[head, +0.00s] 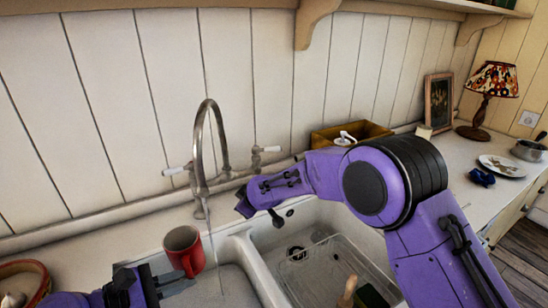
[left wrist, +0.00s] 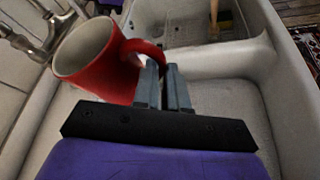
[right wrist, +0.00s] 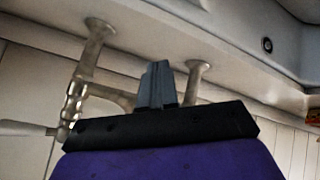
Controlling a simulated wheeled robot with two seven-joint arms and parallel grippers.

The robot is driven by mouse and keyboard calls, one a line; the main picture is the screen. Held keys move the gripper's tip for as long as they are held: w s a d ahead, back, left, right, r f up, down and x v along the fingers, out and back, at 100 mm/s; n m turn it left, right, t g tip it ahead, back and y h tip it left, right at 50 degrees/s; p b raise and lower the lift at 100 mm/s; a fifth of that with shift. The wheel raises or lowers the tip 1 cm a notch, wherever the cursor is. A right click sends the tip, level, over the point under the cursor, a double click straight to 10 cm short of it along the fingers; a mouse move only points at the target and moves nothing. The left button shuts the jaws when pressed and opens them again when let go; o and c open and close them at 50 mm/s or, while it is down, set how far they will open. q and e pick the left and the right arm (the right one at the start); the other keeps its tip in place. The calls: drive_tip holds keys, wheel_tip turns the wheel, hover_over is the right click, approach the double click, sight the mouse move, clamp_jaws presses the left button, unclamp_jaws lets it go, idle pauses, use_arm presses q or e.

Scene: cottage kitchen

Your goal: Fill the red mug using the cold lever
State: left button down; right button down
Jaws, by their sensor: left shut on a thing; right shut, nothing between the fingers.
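The red mug (head: 183,250) is over the left sink basin, its open mouth facing up. My left gripper (left wrist: 163,85) is shut on its handle (left wrist: 150,48). A thin stream of water (head: 213,250) falls from the curved tap (head: 204,120), just to the right of the mug in the head view. The tap has a left lever (head: 176,170) and a right lever (head: 268,149), both white-tipped; I see no hot or cold marks. My right gripper (right wrist: 158,72) is shut and empty close to the tap's metal stems (right wrist: 92,50). The mug's inside bottom is hidden.
The right basin (head: 262,245) holds a clear rack (head: 330,265) and a wooden-handled brush (head: 348,290). A yellow box (head: 335,134) stands behind it on the counter. A basket (head: 22,275) is at the left. My right arm reaches across the right basin.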

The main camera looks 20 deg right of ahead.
drive_tip(key=f+m+t, duration=0.1)
drive_tip(key=f, duration=0.1)
drive_tip(key=m+t+h, duration=0.8)
drive_tip(key=m+t, duration=0.2)
drive_tip(key=m, duration=0.2)
approach(274, 151)
drive_tip(key=x, duration=0.7)
drive_tip(key=shift+f+n, duration=0.15)
drive_tip(key=shift+n, duration=0.15)
